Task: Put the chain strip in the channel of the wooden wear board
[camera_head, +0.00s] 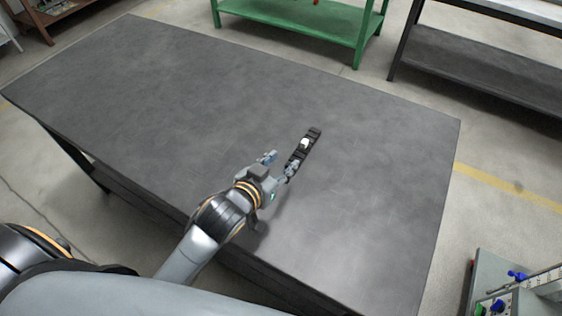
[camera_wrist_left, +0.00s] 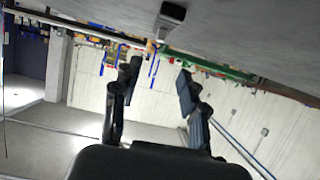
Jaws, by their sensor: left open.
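A short black segmented strip (camera_head: 313,136), which looks like the chain strip, lies on the grey table with a small white patch near its middle. My left gripper (camera_head: 280,162) is open beside the strip's near end. One fingertip overlaps that end in the head view, and I cannot tell whether they touch. In the left wrist view, the open fingers (camera_wrist_left: 160,76) have nothing between them. A dark block end (camera_wrist_left: 172,12), probably the strip, shows above them against the tabletop. I see no wooden wear board. My right gripper is not in view.
The grey table (camera_head: 170,110) is otherwise bare, with wide free room around the strip. A green bench (camera_head: 290,28) and a dark shelf unit (camera_head: 480,75) stand beyond it. A device with blue and green knobs (camera_head: 515,290) is at the lower right.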

